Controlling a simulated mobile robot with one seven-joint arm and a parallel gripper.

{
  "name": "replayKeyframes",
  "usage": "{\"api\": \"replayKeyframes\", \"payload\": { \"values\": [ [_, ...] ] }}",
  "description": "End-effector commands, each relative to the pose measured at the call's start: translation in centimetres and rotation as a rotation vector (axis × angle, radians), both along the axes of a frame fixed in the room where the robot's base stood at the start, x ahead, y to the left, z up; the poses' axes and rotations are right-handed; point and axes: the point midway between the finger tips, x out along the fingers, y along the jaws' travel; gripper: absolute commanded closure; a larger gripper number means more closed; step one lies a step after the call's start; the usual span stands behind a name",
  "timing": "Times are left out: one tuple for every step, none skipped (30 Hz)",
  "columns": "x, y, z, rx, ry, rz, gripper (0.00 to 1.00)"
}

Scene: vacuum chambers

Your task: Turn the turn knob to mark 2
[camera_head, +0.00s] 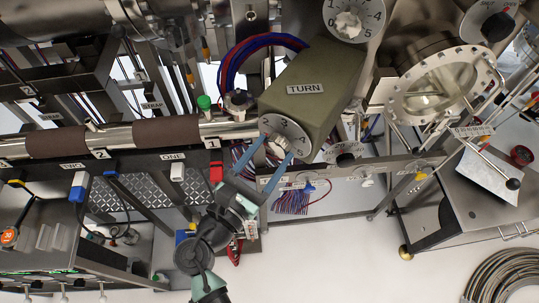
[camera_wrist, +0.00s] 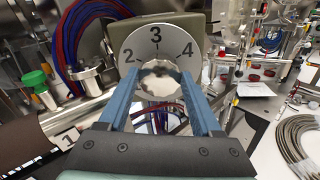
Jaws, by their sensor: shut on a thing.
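The turn knob (camera_wrist: 160,79) is a pale, scalloped knob in the middle of a round silver dial (camera_wrist: 135,48). The dial shows 2 at the left, 3 at the top and 4 at the right; its lower part is hidden. It sits on the end of an olive-green box (camera_head: 315,78) labelled TURN, with its face (camera_head: 293,127) towards my gripper. My gripper (camera_head: 277,148) reaches up from below, its two blue fingers on either side of the knob and shut on it. I cannot make out a pointer on the knob.
Another numbered dial (camera_head: 347,22) is above the box. A bundle of red and blue cables (camera_head: 235,60) and a green-capped fitting (camera_head: 204,103) stand to the left. A round chamber window (camera_head: 440,88) is to the right. Open floor (camera_head: 350,265) lies at the lower right.

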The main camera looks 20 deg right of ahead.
Motion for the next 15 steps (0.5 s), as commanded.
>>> {"api": "replayKeyframes", "payload": {
  "values": [
    [-0.02, 0.06, -0.32, 0.028, -0.039, 0.001, 0.90],
    [-0.03, 0.04, -0.33, 0.044, -0.062, 0.001, 0.90],
    [-0.05, 0.01, -0.35, 0.067, -0.092, 0.000, 0.90],
    [-0.05, 0.00, -0.35, 0.083, -0.116, 0.000, 0.90],
    [-0.06, -0.01, -0.35, 0.100, -0.139, 0.000, 0.90],
    [-0.07, 0.00, -0.35, 0.121, -0.169, 0.001, 0.90],
    [-0.07, 0.01, -0.38, 0.137, -0.190, 0.001, 0.90],
    [-0.07, 0.01, -0.40, 0.154, -0.212, 0.001, 0.90],
    [-0.08, 0.02, -0.39, 0.174, -0.241, 0.001, 0.90],
    [-0.09, 0.01, -0.38, 0.188, -0.260, 0.001, 0.90],
    [-0.09, -0.01, -0.38, 0.203, -0.280, 0.001, 0.90],
    [-0.10, -0.02, -0.40, 0.221, -0.304, 0.001, 0.90],
    [-0.11, -0.03, -0.38, 0.234, -0.323, 0.001, 0.90],
    [-0.12, -0.05, -0.36, 0.246, -0.342, 0.001, 0.90],
    [-0.13, -0.06, -0.35, 0.262, -0.362, 0.000, 0.90]
  ]
}}
